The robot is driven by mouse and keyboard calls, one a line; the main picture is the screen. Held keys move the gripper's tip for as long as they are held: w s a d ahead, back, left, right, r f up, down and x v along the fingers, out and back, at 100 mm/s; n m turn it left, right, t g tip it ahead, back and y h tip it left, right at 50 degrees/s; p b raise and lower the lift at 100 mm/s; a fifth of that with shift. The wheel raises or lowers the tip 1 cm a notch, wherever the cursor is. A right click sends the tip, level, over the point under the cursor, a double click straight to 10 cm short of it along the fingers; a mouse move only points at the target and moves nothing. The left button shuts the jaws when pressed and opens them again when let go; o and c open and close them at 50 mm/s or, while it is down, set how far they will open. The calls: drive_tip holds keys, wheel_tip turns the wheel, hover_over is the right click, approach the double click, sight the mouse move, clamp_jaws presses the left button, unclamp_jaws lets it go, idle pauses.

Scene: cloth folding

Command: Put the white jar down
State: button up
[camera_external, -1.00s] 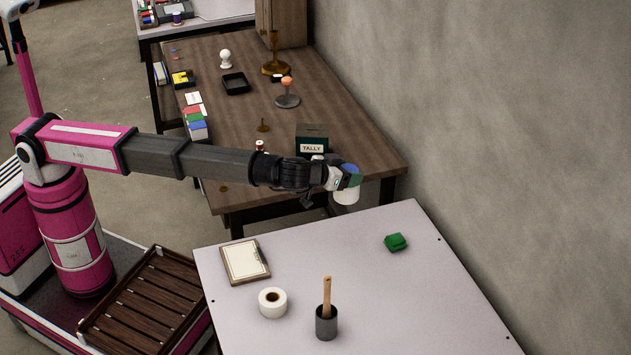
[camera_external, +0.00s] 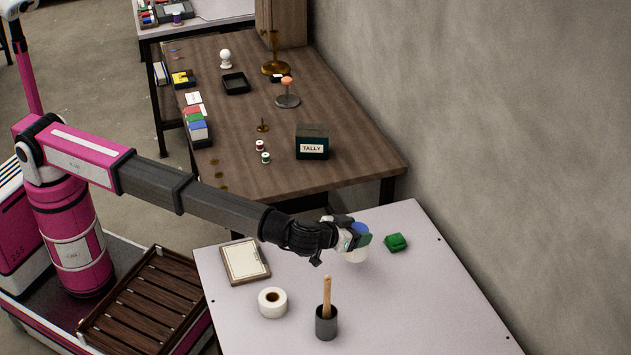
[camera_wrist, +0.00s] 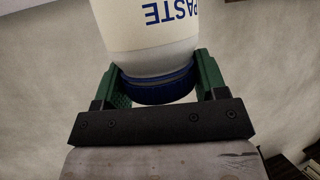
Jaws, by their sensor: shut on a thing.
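The white jar (camera_external: 353,254) is in my gripper (camera_external: 357,238), over the back part of the light grey table (camera_external: 420,300). In the wrist view the white jar (camera_wrist: 150,28) has blue letters reading "PASTE", upside down in the picture, and a blue lid. The green fingers of my gripper (camera_wrist: 155,85) are shut on it, one on each side near the lid. In the outside view the blue lid is at the top and my fingers hide part of the jar. I cannot tell whether its bottom touches the table.
A green folded cloth-like item (camera_external: 396,242) lies just right of the jar. The table's right front is clear.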

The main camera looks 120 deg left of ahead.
drive_tip(key=shift+w+d+f, duration=0.2)
drive_tip(key=shift+d+f, duration=0.1)
drive_tip(key=shift+f, duration=1.9)
drive_tip(key=shift+f, duration=0.1)
drive_tip(key=o, duration=1.5)
drive_tip(key=shift+o, duration=0.2)
drive_tip(key=shift+s+d, duration=0.1)
drive_tip(key=shift+d, duration=0.05)
drive_tip(key=v, duration=1.1)
drive_tip(key=shift+s+d+r, duration=0.2)
drive_tip(key=shift+d+r, duration=0.05)
